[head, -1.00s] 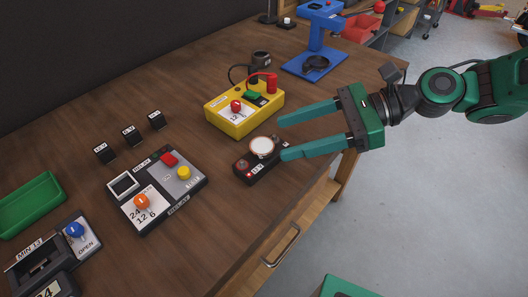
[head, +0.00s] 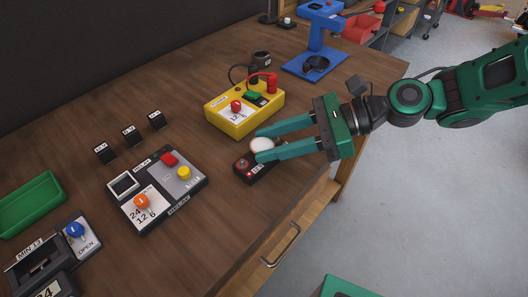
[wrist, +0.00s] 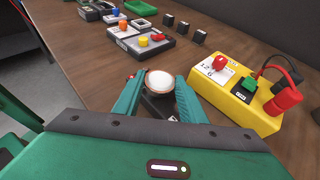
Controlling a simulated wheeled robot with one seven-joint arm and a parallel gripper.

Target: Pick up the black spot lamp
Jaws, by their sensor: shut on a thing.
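The black spot lamp (head: 263,144) shows mostly as its round white lens facing up. It is at a black box with a red button and a small label (head: 246,167), near the front edge of the workbench. My gripper (head: 258,145) is shut on the lamp, with one green finger on each side of it. In the wrist view the white lens (wrist: 160,83) sits between the fingers, and a dark part shows below it. The fingers hide the lamp's sides. I cannot tell whether it is clear of the box.
A yellow box (head: 228,120) with leads and a red knob stands just behind my gripper. A grey relay box (head: 175,185) and several small black blocks lie to the left. A blue stand (head: 316,60) is at the back right. Bare wood (head: 230,230) lies in front.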

